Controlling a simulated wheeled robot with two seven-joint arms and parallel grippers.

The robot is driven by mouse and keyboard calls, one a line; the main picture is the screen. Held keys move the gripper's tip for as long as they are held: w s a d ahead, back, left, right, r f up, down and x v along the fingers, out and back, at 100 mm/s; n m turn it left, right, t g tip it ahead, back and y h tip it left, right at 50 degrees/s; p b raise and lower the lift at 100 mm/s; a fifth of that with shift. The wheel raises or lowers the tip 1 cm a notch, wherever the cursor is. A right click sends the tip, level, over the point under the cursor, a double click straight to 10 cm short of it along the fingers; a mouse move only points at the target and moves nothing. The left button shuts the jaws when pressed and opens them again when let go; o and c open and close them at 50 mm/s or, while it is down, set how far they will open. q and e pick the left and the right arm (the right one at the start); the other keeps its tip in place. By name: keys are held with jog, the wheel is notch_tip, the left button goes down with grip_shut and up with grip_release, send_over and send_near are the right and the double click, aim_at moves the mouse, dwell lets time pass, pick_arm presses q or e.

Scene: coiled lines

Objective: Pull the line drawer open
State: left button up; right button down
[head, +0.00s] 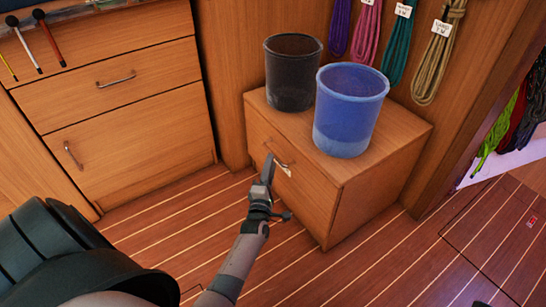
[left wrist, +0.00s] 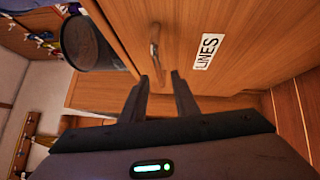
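The line drawer (head: 300,195) is the wooden front of a low cabinet, and it looks closed. Its metal bar handle (head: 283,164) also shows in the left wrist view (left wrist: 154,42). A white "LINES" label (left wrist: 208,51) sits beside the handle. My left gripper (head: 268,166) is at the drawer front, close to the handle. In the left wrist view its two fingers stand apart with nothing between their tips; the handle's near end lies just beyond the gap. I cannot tell whether a finger touches it. My right gripper is not in view.
A blue bucket (head: 348,125) and a dark bucket (head: 292,75) stand on the cabinet top (head: 395,140). Coiled ropes (head: 440,55) hang on the wall behind. Another wooden cabinet (head: 130,150) stands at the left. The plank floor (head: 370,265) before the drawer is clear except for my arm.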

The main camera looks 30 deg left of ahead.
pick_arm(q)
jog(key=shift+b+x, duration=0.5)
jog(key=shift+x, duration=2.1)
grip_shut()
